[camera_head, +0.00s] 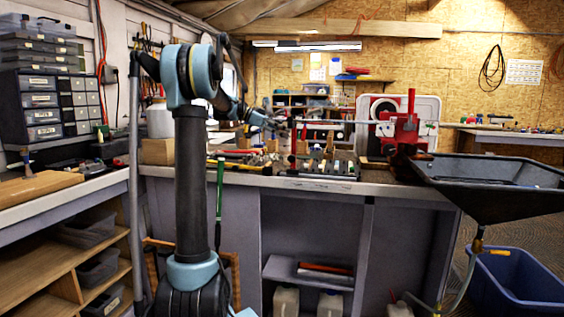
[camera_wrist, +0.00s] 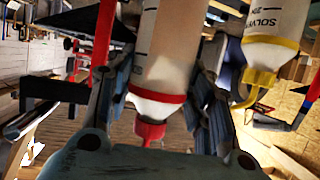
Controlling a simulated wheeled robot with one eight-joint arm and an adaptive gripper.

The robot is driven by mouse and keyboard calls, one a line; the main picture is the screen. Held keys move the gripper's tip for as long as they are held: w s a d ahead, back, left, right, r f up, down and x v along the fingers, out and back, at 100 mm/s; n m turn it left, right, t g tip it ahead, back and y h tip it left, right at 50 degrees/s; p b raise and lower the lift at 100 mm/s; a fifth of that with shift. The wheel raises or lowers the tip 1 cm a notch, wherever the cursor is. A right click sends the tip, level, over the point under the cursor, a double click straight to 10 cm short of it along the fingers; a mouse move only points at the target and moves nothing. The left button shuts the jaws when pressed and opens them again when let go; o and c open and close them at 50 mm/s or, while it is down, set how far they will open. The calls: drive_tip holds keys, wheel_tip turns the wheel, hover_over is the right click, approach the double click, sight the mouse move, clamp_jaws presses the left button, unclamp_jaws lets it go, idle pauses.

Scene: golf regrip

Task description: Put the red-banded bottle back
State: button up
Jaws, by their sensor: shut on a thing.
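The red-banded bottle (camera_wrist: 178,45) fills the middle of the wrist view. Its body is pale, with a red band and a red cap below it in the picture. My gripper (camera_wrist: 165,85) has a dark finger on each side of the bottle and is shut on it. In the head view my gripper (camera_head: 282,124) is over the back of the workbench, small and partly lost among the clutter. I cannot clearly make out the bottle there. The bottle's far end is cut off by the wrist view's top edge.
A second bottle (camera_wrist: 275,25), with a yellow band and "SOLV" lettering, stands close beside the held one. A red clamp stand (camera_head: 409,120) is right of my gripper on the bench (camera_head: 385,187). A black basin (camera_head: 500,190) juts out at the right. Tools crowd the benchtop.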

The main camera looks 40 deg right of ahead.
sight(284, 149)
wheel_tip(284, 149, down, 8)
drive_tip(key=shift+r, duration=0.25)
drive_tip(key=o, duration=1.2)
drive_tip(key=shift+f, duration=0.2)
drive_tip(key=v, duration=1.7)
drive_tip(key=shift+w+a+f, duration=0.15)
drive_tip(key=shift+w+f, duration=0.05)
drive_tip(key=shift+w, duration=0.1)
